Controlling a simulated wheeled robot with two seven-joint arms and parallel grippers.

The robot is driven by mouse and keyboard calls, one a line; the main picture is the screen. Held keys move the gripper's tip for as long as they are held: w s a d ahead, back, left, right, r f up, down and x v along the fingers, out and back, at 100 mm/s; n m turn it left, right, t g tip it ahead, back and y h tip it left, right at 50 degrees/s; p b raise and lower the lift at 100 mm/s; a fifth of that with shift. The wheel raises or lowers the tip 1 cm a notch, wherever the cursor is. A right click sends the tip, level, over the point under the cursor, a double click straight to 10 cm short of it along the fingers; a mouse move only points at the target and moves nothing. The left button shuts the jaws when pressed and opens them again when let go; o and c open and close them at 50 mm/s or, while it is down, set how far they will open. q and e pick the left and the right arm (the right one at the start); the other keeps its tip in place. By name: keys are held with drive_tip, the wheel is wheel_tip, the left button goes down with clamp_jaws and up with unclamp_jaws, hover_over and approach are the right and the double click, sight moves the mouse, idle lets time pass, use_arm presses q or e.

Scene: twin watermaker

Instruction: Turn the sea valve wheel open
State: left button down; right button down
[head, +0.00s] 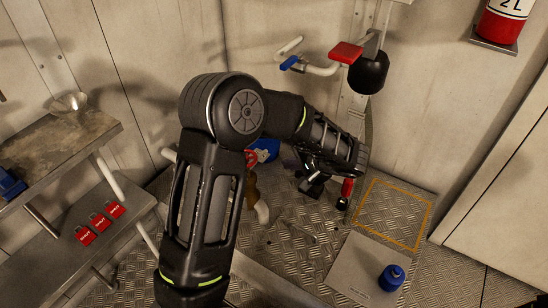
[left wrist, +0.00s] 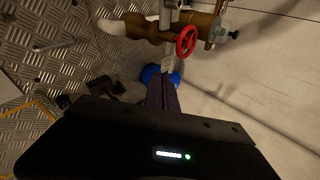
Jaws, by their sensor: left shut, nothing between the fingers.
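The red valve wheel (left wrist: 186,41) shows whole in the left wrist view, on a brass valve body (left wrist: 150,28) in a pipe line. In the head view only a red part of the wheel (head: 252,157) shows, beside my left arm, which hides much of the valve. My left gripper (head: 288,159) is shut and empty, its fingers pointing toward the valve. In the left wrist view the shut fingers (left wrist: 163,88) end below the wheel, apart from it in the picture. My right gripper is not in view.
A blue object (left wrist: 153,74) lies beyond my fingertips. A red-handled part (head: 347,188) stands near my left wrist. A black float-like body (head: 368,73) and pipework hang on the wall above.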

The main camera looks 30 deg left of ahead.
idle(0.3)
use_arm(q)
approach(259, 155)
drive_tip(key=shift+a+f, duration=1.95)
drive_tip(key=shift+f, duration=0.8)
drive_tip(key=shift+w, duration=0.45)
drive_tip(key=shift+w+a+f+b, duration=0.2)
drive_tip(key=shift+a+b, duration=0.2)
drive_tip(key=shift+b, duration=0.75)
drive_tip(key=shift+a+r, duration=0.1)
drive_tip(key=shift+r, duration=0.15)
drive_tip(key=shift+a+r, duration=0.1)
drive_tip(key=shift+r, duration=0.05)
